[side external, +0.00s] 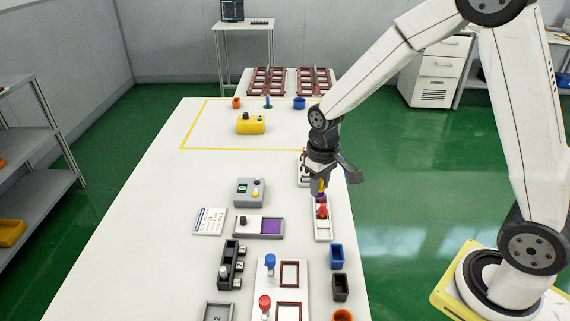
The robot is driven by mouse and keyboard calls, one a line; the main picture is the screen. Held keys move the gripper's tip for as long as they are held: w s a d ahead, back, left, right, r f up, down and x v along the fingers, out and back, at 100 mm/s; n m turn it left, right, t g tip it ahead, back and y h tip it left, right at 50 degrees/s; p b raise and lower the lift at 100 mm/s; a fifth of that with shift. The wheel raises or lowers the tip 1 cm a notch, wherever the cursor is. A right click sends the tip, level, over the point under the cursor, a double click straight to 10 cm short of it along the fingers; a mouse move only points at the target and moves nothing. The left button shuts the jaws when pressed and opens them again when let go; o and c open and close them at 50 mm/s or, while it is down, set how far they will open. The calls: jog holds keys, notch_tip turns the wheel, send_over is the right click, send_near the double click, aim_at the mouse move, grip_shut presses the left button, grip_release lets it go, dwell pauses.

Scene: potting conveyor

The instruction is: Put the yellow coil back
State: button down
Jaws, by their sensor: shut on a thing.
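My gripper (321,190) points down over the right side of the white table, shut on a small yellow piece (322,185), which looks like the yellow coil. The fingers hide most of it. I cannot tell whether the yellow piece touches the purple one.
A grey box with a green display (243,187) and a tray with a purple panel (271,227) lie to the left. A yellow block (251,125) sits inside the yellow outline at the back. Blue (336,256) and black bins (340,287) stand in front. The table's left side is clear.

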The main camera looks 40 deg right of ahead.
jog(key=shift+s+f+m, duration=0.5)
jog(key=shift+s+f, duration=0.95)
jog(key=shift+f, duration=0.3)
send_over(324, 234)
jog(key=shift+w+f, duration=0.1)
jog(key=shift+f, duration=2.15)
jog(key=shift+f, duration=0.1)
jog(key=shift+f, duration=1.65)
jog(key=shift+f, duration=0.1)
jog(key=shift+c, duration=1.9)
grip_release()
notch_tip(324, 234, up, 12)
